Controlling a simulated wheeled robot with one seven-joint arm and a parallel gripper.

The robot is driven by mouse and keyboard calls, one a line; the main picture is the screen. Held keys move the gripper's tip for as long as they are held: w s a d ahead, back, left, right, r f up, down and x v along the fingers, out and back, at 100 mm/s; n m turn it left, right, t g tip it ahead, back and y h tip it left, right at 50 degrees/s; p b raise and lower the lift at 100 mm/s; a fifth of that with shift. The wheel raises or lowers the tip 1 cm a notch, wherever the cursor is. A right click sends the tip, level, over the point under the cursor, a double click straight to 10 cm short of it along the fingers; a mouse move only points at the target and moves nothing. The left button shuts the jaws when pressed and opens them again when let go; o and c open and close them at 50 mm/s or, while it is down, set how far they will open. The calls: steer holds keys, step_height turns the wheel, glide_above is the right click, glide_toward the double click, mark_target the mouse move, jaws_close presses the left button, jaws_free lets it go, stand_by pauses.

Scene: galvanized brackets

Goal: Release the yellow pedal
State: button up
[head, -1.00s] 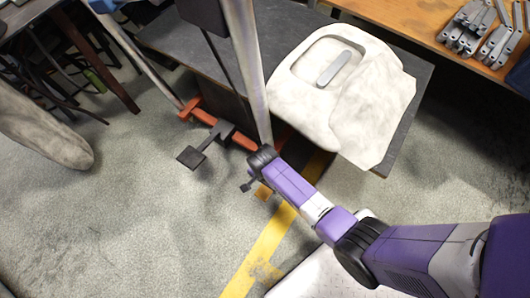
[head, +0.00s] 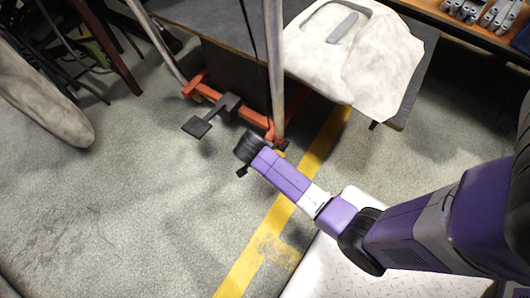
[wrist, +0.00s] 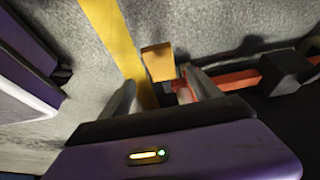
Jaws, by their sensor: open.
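The yellow pedal (wrist: 158,62) shows in the wrist view as a small flat yellow pad on a dark stem. It is in front of my gripper (wrist: 163,92), in line with the gap between the two grey fingers. The fingers are apart, and I see no contact with the pad. In the head view only a small bit of yellow (head: 280,152) shows, beside the foot of a metal post. My purple wrist hides most of that spot, and most of my gripper is hidden there too.
An orange frame (head: 255,119) with a black pedal (head: 196,127) stands behind. A metal post (head: 274,70) rises by my wrist. A dark table (head: 415,75) bears a pale casing (head: 385,75). A yellow floor line (head: 265,235) runs below; the floor at left is open.

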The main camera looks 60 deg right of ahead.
steer(key=b+x, duration=0.1)
steer(key=x, duration=0.1)
steer(key=b+x, duration=0.1)
steer(key=x, duration=0.1)
steer(key=b+x, duration=0.1)
steer(key=x, duration=0.1)
steer(key=shift+a+f, duration=0.2)
steer(key=shift+f, duration=0.05)
steer(key=shift+d+f+b, duration=0.3)
steer(key=shift+f+b, duration=0.1)
steer(key=shift+f, duration=0.05)
jaws_close()
